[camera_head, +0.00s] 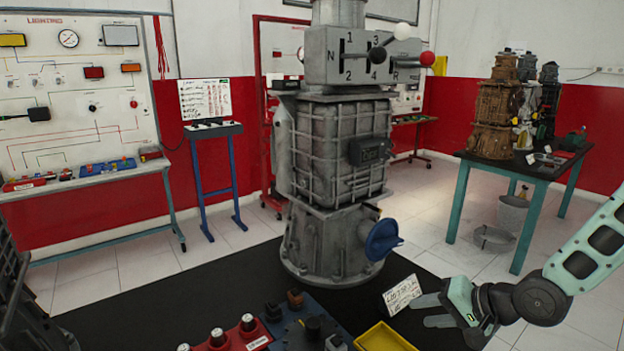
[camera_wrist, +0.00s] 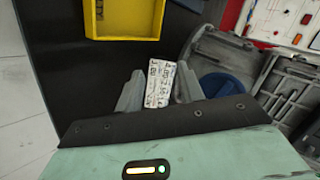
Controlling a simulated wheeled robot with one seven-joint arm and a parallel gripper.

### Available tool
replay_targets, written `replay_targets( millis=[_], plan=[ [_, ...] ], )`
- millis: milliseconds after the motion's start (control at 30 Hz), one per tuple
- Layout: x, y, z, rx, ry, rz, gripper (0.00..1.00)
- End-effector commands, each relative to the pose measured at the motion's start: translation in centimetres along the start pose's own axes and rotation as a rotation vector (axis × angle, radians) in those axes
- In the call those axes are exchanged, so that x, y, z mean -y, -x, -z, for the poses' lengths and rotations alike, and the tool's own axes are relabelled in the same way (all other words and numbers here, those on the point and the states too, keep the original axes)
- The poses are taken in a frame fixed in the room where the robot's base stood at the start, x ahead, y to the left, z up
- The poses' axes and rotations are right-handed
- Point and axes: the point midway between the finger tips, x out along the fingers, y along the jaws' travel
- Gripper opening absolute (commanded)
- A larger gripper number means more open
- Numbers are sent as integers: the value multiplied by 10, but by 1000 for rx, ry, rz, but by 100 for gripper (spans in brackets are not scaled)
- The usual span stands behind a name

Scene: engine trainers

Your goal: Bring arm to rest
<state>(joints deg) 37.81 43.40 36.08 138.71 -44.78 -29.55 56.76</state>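My gripper (camera_head: 418,311) is at the lower right of the head view, beside the front right of the black table. Its two grey fingers are spread apart, and they also show in the wrist view (camera_wrist: 158,82) with a gap between them. A small white card with writing (camera_head: 402,295) stands tilted just left of the fingertips. In the wrist view the card (camera_wrist: 158,84) appears in the gap between the fingers, seemingly beyond them; I cannot tell whether they touch it. My arm reaches in from the right edge.
The black table (camera_head: 228,285) carries a large grey gearbox trainer (camera_head: 338,150) with a blue handwheel (camera_head: 383,239). A yellow tray (camera_head: 384,339) lies near the gripper, and a control box with knobs (camera_head: 230,336) is left of it. A teal-legged table (camera_head: 533,170) holds engine parts at right.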

Motion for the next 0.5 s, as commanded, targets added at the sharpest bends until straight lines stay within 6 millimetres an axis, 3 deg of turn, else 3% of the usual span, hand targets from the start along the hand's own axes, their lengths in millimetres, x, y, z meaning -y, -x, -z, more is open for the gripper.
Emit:
replay_targets(
  millis=[33,167,267,500],
  plan=[
    [12,2,-14,39,110,-88,38],
    [28,15,-47,135,348,-292,38],
    [45,34,-74,214,515,-418,38],
    [92,100,-153,430,839,-589,38]
  ],
)
